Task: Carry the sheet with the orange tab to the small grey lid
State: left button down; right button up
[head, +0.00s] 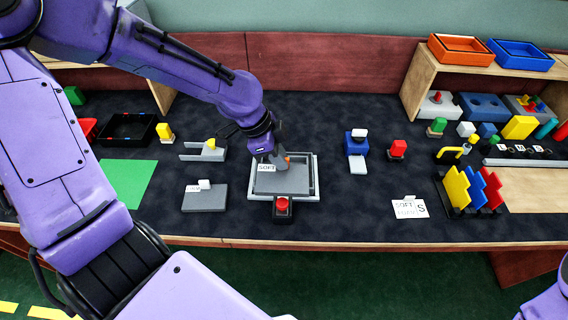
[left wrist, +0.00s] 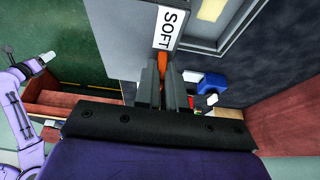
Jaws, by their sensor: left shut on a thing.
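The grey sheet (head: 280,182) has a white SOFT label and an orange tab (head: 287,160). My left gripper (head: 279,160) is shut on the tab, which also shows between the fingers in the left wrist view (left wrist: 164,72). The sheet appears over a light-rimmed grey tray (head: 315,180) with a red button at its front; I cannot tell whether they touch. A small grey slab with a white knob (head: 205,199), probably the small grey lid, lies left of the tray.
A green mat (head: 127,180) and black bin (head: 127,128) are on the left. A blue block (head: 355,146) and red-topped block (head: 397,148) stand right of the tray.

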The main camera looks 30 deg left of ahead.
pick_arm(q)
jog(key=w+a+f, duration=0.2)
jog(key=w+f, duration=0.1)
jog(key=w+a+f+p, duration=0.1)
jog(key=w+a+f, duration=0.1)
jog(key=w+f, duration=0.1)
jog(key=w+a+f, duration=0.2)
jog(key=w+f, duration=0.1)
jog(key=w, duration=0.1)
jog(key=shift+f, duration=0.25)
notch_tip(320, 180, down, 2)
jog(key=shift+s+f+p, duration=0.1)
jog(key=shift+f+p, duration=0.15)
jog(key=shift+p, duration=0.3)
jog(key=shift+f, duration=0.15)
pick_arm(e)
jog(key=shift+a+r, duration=0.1)
pick_arm(q)
jog(key=shift+f, duration=0.1)
jog(key=c, duration=1.2)
grip_release()
